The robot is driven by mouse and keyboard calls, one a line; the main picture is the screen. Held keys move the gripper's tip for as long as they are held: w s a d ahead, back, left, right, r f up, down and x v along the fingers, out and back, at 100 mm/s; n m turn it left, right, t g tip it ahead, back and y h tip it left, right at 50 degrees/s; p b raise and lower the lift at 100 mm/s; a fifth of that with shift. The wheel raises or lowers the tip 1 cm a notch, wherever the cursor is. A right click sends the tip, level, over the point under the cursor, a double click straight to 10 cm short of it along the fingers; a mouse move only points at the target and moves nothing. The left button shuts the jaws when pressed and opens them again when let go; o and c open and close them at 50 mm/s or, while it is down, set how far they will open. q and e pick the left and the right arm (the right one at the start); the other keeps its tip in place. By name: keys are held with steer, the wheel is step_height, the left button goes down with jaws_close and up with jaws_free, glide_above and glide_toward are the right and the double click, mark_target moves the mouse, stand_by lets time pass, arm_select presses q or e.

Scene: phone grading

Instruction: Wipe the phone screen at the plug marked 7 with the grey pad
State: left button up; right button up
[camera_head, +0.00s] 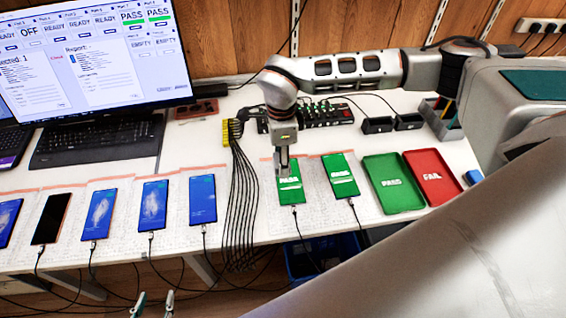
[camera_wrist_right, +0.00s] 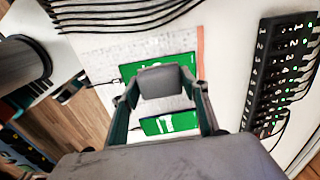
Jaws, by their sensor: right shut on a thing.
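Two phones with green PASS screens lie on the white table, a left one (camera_head: 290,190) and a right one (camera_head: 341,177). The plug numbers at them are not readable. My right gripper (camera_head: 283,170) points down at the upper end of the left green phone. It is shut on the grey pad (camera_wrist_right: 160,82), which covers part of the green phone (camera_wrist_right: 130,70) in the wrist view. I cannot tell whether the pad touches the screen. My left gripper (camera_head: 152,304) is at the bottom edge, open and empty, its tips apart.
Several blue-screen phones (camera_head: 155,205) and a dark one (camera_head: 51,218) lie left. Black cables (camera_head: 240,205) hang over the front edge. A numbered hub (camera_wrist_right: 280,75) stands behind. A green PASS tray (camera_head: 393,207) and red FAIL tray (camera_head: 433,199) are right.

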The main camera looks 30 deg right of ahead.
steer(key=shift+r+p, duration=0.6)
steer(key=shift+r, duration=0.6)
arm_select(q)
steer(key=shift+s+d+r, duration=0.1)
steer(key=shift+s+r, duration=0.35)
steer(key=shift+r, duration=0.3)
